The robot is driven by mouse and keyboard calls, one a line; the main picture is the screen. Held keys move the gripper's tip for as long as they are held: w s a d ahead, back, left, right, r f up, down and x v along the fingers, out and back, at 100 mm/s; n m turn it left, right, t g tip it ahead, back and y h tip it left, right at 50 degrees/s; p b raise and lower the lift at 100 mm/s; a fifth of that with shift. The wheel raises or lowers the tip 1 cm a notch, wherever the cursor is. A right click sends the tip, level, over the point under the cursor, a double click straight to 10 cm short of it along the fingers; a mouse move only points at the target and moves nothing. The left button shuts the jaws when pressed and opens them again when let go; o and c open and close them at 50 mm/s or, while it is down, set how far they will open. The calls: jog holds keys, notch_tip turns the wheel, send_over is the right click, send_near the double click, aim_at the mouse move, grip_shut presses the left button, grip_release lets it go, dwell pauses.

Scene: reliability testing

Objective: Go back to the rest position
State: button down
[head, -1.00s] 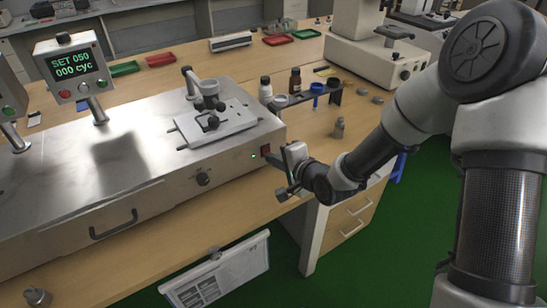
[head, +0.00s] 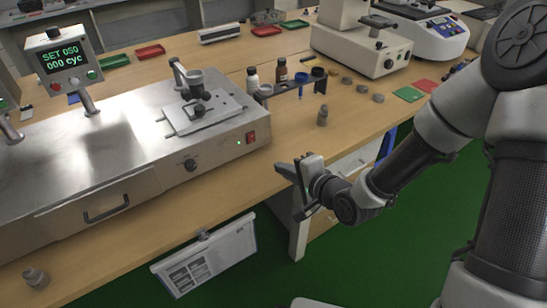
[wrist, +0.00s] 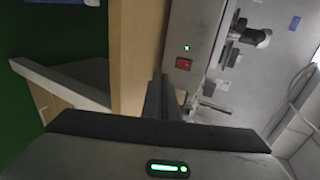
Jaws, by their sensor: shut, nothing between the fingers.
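My gripper (head: 285,172) is shut and empty. In the head view it hangs in the air off the front edge of the wooden bench, to the right of and below the steel test machine (head: 75,155). In the wrist view its dark fingers (wrist: 160,98) are together and point towards the bench. The machine's red switch (head: 250,137) and a small lit light beside it face my side. The switch also shows in the wrist view (wrist: 183,64), with a green light near it. The gripper touches neither.
A small grey weight (head: 322,117) stands on the bench (head: 345,125) near its front edge, with a bottle rack (head: 290,85) behind. A clipboard (head: 207,262) hangs on the bench front. A display (head: 64,60) reads SET 050, 000 cyc. Green floor (head: 340,255) lies open before the bench.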

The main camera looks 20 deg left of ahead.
jog(key=s+d+r+n+h, duration=0.25)
jog(key=d+r+h, duration=0.35)
jog(key=d, duration=0.6)
jog(key=s+d+r+n+h, duration=0.2)
jog(key=d+r+n+h, duration=0.2)
jog(key=d+r, duration=0.6)
jog(key=s+d+r+n+g, duration=0.1)
jog(key=s+d+r, duration=0.1)
jog(key=s, duration=0.5)
jog(key=s+d+r+n+g, duration=0.1)
jog(key=s+d+r+g, duration=0.15)
jog(key=s, duration=0.45)
notch_tip(320, 180, up, 21)
jog(key=p, duration=2.1)
jog(key=shift+s+a+r+t, duration=0.2)
jog(key=shift+s+t, duration=0.1)
jog(key=shift+t, duration=0.05)
jog(key=shift+a, duration=0.1)
